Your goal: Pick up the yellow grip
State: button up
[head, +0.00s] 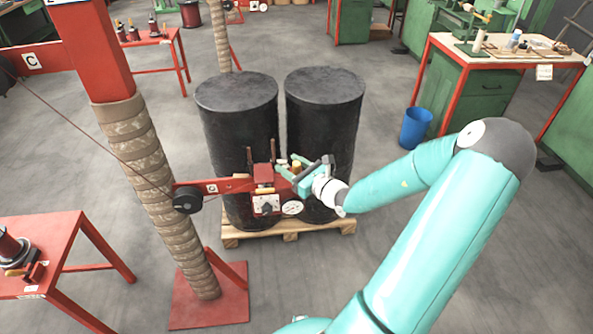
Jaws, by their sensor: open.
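My gripper (283,171) is at the end of my teal arm, with its jaws pointing left at the red winding device (263,174) in front of the black drums. The jaws look open, and they are beside the device's right side. A small yellow-orange bar (265,190) shows on the device, just below its red block and left of my jaws. A small pale yellow piece (296,164) shows close to the upper jaw. Which of these is the yellow grip is too small to tell. Part of the device's right side is hidden by my gripper.
Two black drums (237,100) stand on a wooden pallet (290,236) behind the device. A wrapped post (150,170) on a red base plate carries the red arm with a black wheel (187,200). A blue bin (415,128) and a green workbench (474,88) stand at the right.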

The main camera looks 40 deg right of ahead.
grip_shut()
jog(key=shift+r, duration=0.1)
